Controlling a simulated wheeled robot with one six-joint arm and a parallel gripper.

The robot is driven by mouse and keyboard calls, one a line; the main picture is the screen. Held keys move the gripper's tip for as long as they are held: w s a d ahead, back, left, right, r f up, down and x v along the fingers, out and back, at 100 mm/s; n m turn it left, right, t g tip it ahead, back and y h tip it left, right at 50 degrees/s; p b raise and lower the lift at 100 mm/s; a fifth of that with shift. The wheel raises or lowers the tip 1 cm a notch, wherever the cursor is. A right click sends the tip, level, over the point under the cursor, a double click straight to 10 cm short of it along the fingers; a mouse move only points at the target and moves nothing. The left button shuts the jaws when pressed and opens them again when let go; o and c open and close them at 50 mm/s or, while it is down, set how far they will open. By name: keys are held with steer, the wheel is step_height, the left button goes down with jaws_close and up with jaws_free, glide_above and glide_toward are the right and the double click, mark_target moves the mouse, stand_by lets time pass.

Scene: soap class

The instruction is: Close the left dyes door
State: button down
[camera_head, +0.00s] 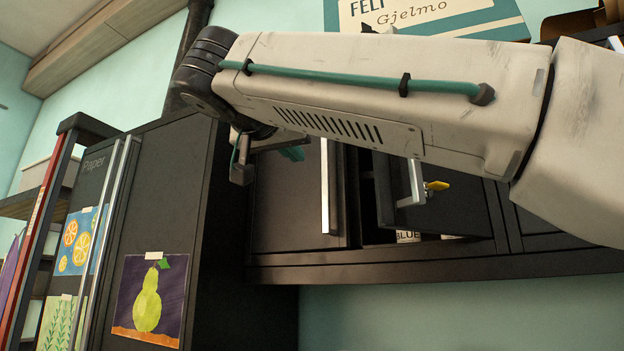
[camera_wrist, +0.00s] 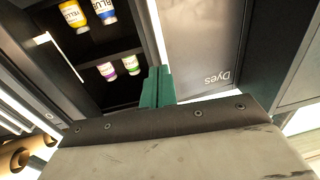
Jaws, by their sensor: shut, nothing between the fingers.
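The left dyes door (camera_head: 287,205) is a dark panel with a pale upright handle (camera_head: 328,188) in the head view. A dark gap shows along its right edge, so it looks ajar; how far I cannot tell. In the wrist view the door (camera_wrist: 205,45) carries an upside-down "Dyes" label. My gripper (camera_head: 292,153) is partly hidden behind my arm, in front of this door. In the wrist view its teal fingers (camera_wrist: 157,87) are shut and empty, beside the door's handle edge. Contact with the door is unclear.
Yellow (camera_wrist: 73,14), blue (camera_wrist: 104,10), magenta (camera_wrist: 107,71) and green (camera_wrist: 131,64) bottles stand inside. A tall "Paper" cabinet (camera_head: 180,220) stands left. A box (camera_head: 500,22) sits on top.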

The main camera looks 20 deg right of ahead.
mark_target(324, 183)
steer(key=x, duration=1.4)
